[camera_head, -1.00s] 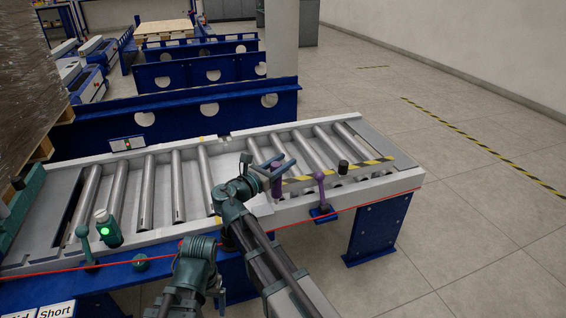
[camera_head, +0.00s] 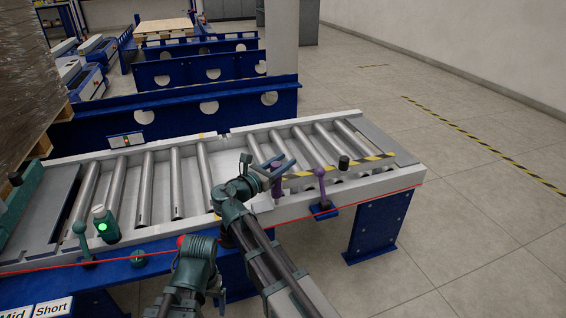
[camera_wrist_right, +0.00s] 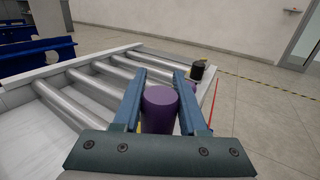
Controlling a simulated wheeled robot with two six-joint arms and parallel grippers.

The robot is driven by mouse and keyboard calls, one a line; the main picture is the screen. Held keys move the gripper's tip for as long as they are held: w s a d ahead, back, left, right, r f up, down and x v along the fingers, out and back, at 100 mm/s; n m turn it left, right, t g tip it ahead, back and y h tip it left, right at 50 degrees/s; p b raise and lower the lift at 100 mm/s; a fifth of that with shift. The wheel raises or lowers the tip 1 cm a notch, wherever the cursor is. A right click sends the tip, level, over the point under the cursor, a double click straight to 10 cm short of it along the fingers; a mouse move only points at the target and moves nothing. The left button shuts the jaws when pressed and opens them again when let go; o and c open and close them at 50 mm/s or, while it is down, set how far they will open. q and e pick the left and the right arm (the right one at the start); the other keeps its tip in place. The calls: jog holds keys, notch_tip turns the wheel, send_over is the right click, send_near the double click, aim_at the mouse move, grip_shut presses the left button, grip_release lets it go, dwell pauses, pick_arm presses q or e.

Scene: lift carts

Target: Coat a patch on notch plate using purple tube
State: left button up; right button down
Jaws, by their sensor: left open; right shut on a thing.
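My right gripper (camera_head: 282,166) is shut on the purple tube (camera_head: 277,183), above the near rail at the right part of the roller conveyor. In the right wrist view the purple tube (camera_wrist_right: 160,108) stands between the two blue fingers of the gripper (camera_wrist_right: 158,98), with its round end showing. Its lower part is hidden. I cannot pick out the notch plate with certainty. My left arm shows low in the head view, but its gripper fingers cannot be made out.
A purple-knobbed lever (camera_head: 321,188) stands on the near rail, close right of the tube. A black knob (camera_head: 344,163) and a striped bar (camera_head: 350,167) are beyond it. A green-lit box (camera_head: 105,224) and a green lever (camera_head: 81,240) stand at the left. The floor at right is clear.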

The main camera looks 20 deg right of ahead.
aim_at(271, 165)
jog(key=shift+a+r, duration=0.1)
jog(key=shift+a, duration=0.65)
jog(key=shift+a, duration=0.85)
